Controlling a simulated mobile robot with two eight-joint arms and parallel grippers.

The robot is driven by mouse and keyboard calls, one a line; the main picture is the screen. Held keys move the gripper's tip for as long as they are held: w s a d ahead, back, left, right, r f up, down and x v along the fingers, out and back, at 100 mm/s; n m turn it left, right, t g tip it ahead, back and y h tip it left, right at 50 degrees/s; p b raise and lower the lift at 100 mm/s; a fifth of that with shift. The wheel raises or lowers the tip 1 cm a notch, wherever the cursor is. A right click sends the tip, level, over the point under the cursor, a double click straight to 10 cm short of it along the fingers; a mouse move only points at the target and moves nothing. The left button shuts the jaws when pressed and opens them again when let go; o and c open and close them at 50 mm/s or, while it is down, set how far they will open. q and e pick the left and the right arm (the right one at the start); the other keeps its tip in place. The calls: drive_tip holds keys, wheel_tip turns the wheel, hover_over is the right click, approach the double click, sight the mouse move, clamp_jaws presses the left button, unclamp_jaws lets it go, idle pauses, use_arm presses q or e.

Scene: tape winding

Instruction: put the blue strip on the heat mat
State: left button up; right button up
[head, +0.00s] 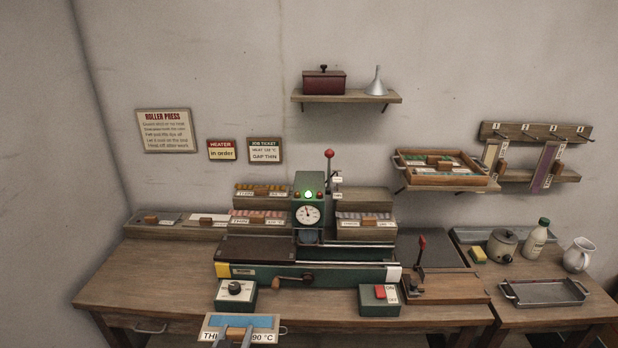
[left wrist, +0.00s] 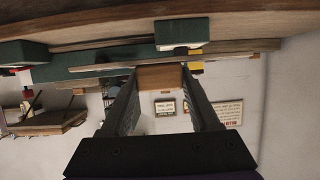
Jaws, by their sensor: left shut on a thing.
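The blue strip (head: 240,320) shows at the bottom of the head view, on a pale wooden holder with a white label reading "THI…" and "90 °C". My left gripper (head: 235,334) is in front of it and hides the label's middle. In the left wrist view my left gripper (left wrist: 159,82) has its fingers on either side of a brown wooden block (left wrist: 160,77), shut on it. The strip's blue face does not show there. A dark flat panel (head: 262,249) lies left of the press and a grey one (head: 445,252) right of it; I cannot tell which is the heat mat. My right gripper is not in view.
The green press (head: 307,215) with a dial stands mid-bench. A knob box (head: 236,293) and a red-switch box (head: 379,298) sit before it. Racks of coloured strips (head: 258,217) stand behind. The bench's left front (head: 150,275) is clear. A metal tray (head: 545,291) lies at right.

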use_arm(q)
drive_tip(key=shift+w+f, duration=0.35)
drive_tip(key=shift+f, duration=0.4)
drive_tip(key=shift+w+f, duration=0.4)
drive_tip(key=shift+f, duration=0.3)
drive_tip(key=shift+w+f, duration=0.35)
drive_tip(key=shift+f, duration=0.4)
